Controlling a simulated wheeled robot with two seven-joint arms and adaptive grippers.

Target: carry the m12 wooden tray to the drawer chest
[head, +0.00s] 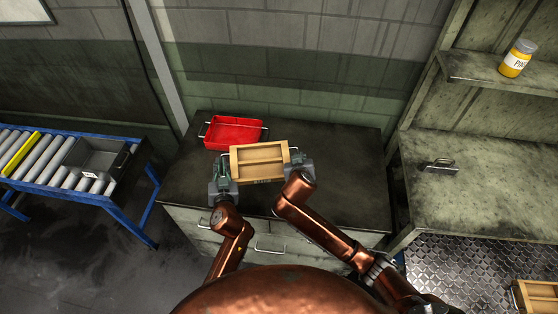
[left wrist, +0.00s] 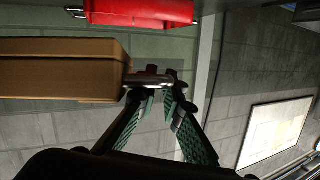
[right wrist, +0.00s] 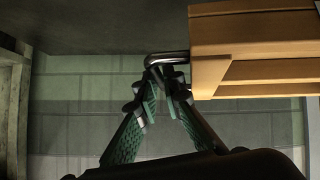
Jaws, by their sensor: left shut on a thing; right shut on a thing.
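The wooden tray (head: 259,153) is a light-brown open box with a divider and a metal handle at each end. It is held over or on the dark top of the drawer chest (head: 340,170); I cannot tell whether it touches. My left gripper (head: 222,183) is shut on its left handle, which shows in the left wrist view (left wrist: 148,81). My right gripper (head: 298,166) is shut on its right handle, which shows in the right wrist view (right wrist: 166,58). The tray's side also shows in both wrist views. Its label is too small to read.
A red tray (head: 234,132) stands on the chest top just behind the wooden tray. The chest top is clear to the right. A blue-framed roller conveyor (head: 128,190) with a grey bin (head: 95,157) stands left. A shelf unit (head: 480,180) stands right, with a yellow jar (head: 516,60).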

